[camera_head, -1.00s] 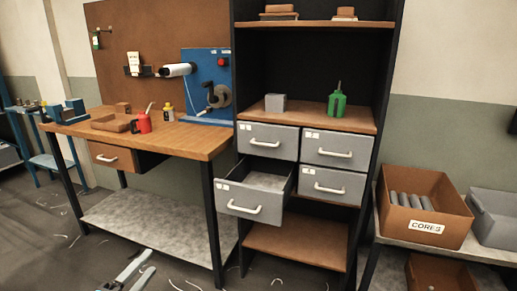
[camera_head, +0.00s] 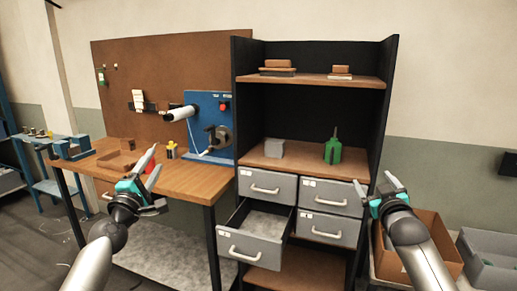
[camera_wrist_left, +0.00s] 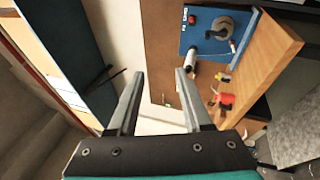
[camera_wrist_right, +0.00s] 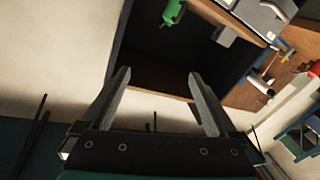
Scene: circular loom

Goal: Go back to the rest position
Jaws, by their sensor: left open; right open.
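My left gripper (camera_head: 146,182) is raised in front of the workbench, open and empty. Its two fingers stand apart in the left wrist view (camera_wrist_left: 158,95) with nothing between them. My right gripper (camera_head: 384,191) is raised in front of the cabinet's right side and the cores box, open and empty. Its fingers stand apart in the right wrist view (camera_wrist_right: 157,95). Neither gripper touches anything that I can see. The red can shows in the left wrist view (camera_wrist_left: 226,99); in the head view it is mostly hidden behind my left gripper.
The cabinet has grey drawers, and the lower left drawer (camera_head: 252,248) is pulled out. A green bottle (camera_head: 333,151) and a grey block (camera_head: 274,148) stand on its shelf. A brown box (camera_head: 440,230) and a grey bin (camera_head: 490,270) are at the right. The workbench (camera_head: 185,185) is at the left.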

